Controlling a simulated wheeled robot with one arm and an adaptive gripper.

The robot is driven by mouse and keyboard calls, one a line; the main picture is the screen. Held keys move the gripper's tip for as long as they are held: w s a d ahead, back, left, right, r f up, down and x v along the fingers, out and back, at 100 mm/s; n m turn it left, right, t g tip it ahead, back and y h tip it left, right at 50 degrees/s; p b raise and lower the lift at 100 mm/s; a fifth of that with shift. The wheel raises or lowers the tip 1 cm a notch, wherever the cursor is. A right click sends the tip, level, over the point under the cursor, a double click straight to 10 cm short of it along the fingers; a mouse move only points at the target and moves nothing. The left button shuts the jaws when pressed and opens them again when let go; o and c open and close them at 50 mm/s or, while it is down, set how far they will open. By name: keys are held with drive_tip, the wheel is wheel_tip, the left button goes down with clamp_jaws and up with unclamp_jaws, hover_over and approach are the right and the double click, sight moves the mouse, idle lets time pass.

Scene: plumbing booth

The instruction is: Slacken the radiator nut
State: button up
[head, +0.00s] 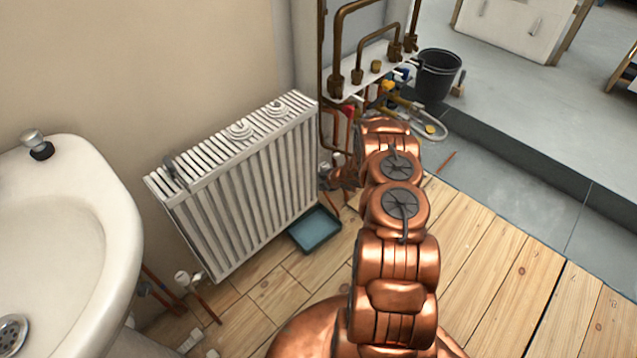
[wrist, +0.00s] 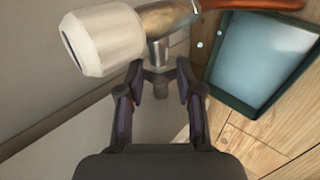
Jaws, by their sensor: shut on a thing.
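The white radiator (head: 250,195) stands against the wall in the head view. In the wrist view a white valve head (wrist: 98,42) sits on a metal valve body (wrist: 165,17). A grey metal nut and stub (wrist: 159,52) run down from that body. My gripper (wrist: 160,72) has a finger on each side of this metal piece and is shut on the nut. The exact contact is hard to see. In the head view my arm hides most of the gripper and the nut.
A blue-green tray (head: 315,230) lies on the wooden floor below the radiator's right end; it also shows in the wrist view (wrist: 262,62). A white basin (head: 60,235) is at left. Copper pipework (head: 372,45) and a black bucket (head: 437,75) stand behind my arm.

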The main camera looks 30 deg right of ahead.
idle(0.4)
drive_tip(key=o, duration=1.1)
drive_tip(key=shift+o, duration=0.2)
drive_tip(key=shift+f, duration=0.1)
drive_tip(key=shift+s+f+t+b, duration=0.25)
drive_tip(key=shift+t+b, duration=0.3)
drive_tip(key=shift+t, duration=0.45)
drive_tip(key=t+y+b, duration=0.1)
drive_tip(key=t+b, duration=0.2)
drive_tip(key=b, duration=0.2)
drive_tip(key=f+t+y+b, duration=0.1)
drive_tip(key=t+b, duration=0.2)
drive_tip(key=b, duration=0.2)
drive_tip(key=shift+s+f+t, duration=0.1)
drive_tip(key=shift+f+t, duration=0.05)
drive_tip(key=shift+t, duration=0.25)
drive_tip(key=shift+b, duration=0.45)
